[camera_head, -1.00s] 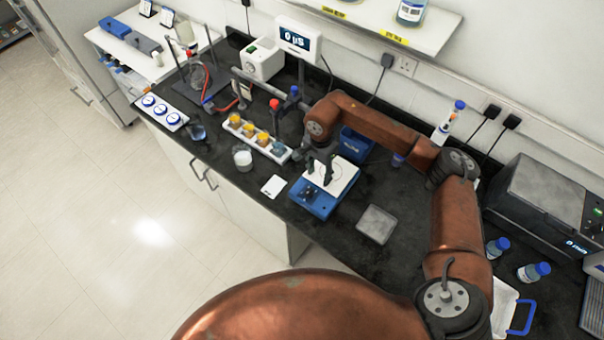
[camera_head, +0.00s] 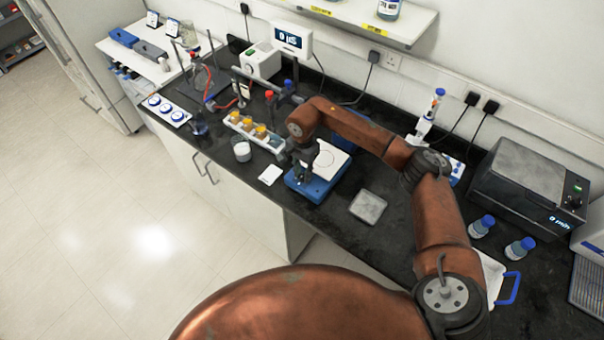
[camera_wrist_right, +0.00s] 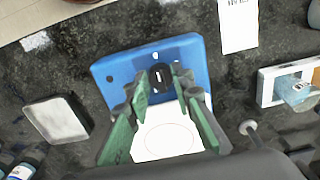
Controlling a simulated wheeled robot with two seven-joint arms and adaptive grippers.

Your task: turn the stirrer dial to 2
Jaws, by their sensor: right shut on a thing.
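The blue stirrer (camera_head: 317,187) with its white top plate stands near the front edge of the black bench. In the right wrist view its blue front (camera_wrist_right: 118,68) and white plate (camera_wrist_right: 168,135) show. The black dial (camera_wrist_right: 160,76) with a pale mark is on the blue front. My right gripper (camera_wrist_right: 159,80) has its fingers on either side of the dial and is shut on it. In the head view my right gripper (camera_head: 303,180) reaches down over the stirrer's front and hides the dial. The number the dial points to cannot be read. My left gripper is not in view.
A grey square pad (camera_head: 368,207) lies to the right. Bare bench surrounds the pad.

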